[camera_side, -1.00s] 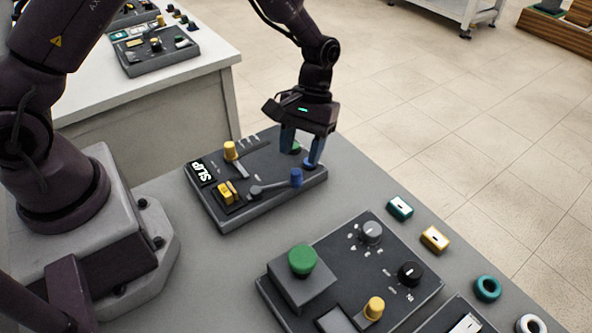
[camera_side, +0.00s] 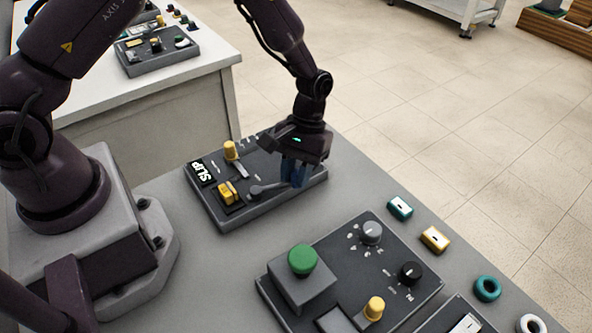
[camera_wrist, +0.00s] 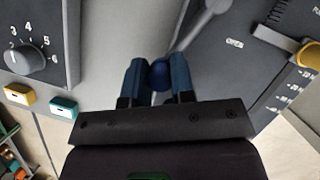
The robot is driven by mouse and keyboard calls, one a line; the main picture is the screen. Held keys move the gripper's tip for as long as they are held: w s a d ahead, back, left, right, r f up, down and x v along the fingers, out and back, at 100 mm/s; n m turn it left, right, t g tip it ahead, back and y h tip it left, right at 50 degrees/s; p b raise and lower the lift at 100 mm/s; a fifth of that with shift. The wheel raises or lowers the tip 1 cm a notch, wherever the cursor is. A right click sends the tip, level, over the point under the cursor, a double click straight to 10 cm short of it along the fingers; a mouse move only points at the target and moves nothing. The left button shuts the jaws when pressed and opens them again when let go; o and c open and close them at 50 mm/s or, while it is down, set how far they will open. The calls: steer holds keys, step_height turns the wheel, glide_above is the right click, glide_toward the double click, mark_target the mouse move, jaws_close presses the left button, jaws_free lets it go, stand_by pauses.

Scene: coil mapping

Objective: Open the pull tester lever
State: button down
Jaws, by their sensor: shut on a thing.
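The pull tester (camera_side: 238,207) is a dark grey panel on the grey bench in the side view, with a "SLIP" display at its left. Its grey lever (camera_side: 266,187) has a blue knob at the end, which the fingers hide in the side view. In the wrist view the blue knob (camera_wrist: 160,75) sits between the two blue fingers, and the grey lever arm (camera_wrist: 200,28) runs up from it. My gripper (camera_side: 294,180) is shut on the knob; it also shows in the wrist view (camera_wrist: 159,82).
A yellow-knobbed lever (camera_side: 231,152) and a yellow clamp block (camera_side: 228,193) stand on the same panel. A second panel (camera_side: 395,282) with a green button (camera_side: 302,260) and dials is in front. Coloured blocks and rings lie along the bench's right edge.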

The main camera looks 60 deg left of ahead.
steer(key=shift+a, duration=0.15)
steer(key=n, duration=0.1)
steer(key=a+n, duration=0.1)
steer(key=a+n+h, duration=0.1)
steer(key=shift+w+t, duration=0.25)
steer(key=shift+t, duration=0.15)
steer(key=a+n, duration=0.2)
steer(key=n, duration=0.1)
steer(key=shift+s+t+h, duration=0.1)
steer(key=shift+t+h, duration=0.2)
steer(key=shift+t, duration=0.1)
steer(key=a+n, duration=0.1)
steer(key=a+n+t, duration=0.1)
steer(key=n, duration=0.1)
steer(key=shift+s+h, duration=0.3)
steer(key=shift+s, duration=0.1)
steer(key=shift+s+a+n+t, duration=0.25)
steer(key=shift+a+n, duration=0.1)
steer(key=shift+n, duration=0.3)
steer(key=shift+s+a+n+t, duration=0.15)
steer(key=shift+a+n+t, duration=0.15)
steer(key=shift+n, duration=0.35)
steer(key=shift+a, duration=0.1)
steer(key=c, duration=1)
jaws_free()
steer(key=shift+o, duration=0.2)
steer(key=shift+r, duration=0.1)
steer(key=v, duration=1.2)
steer(key=shift+a+r, duration=0.3)
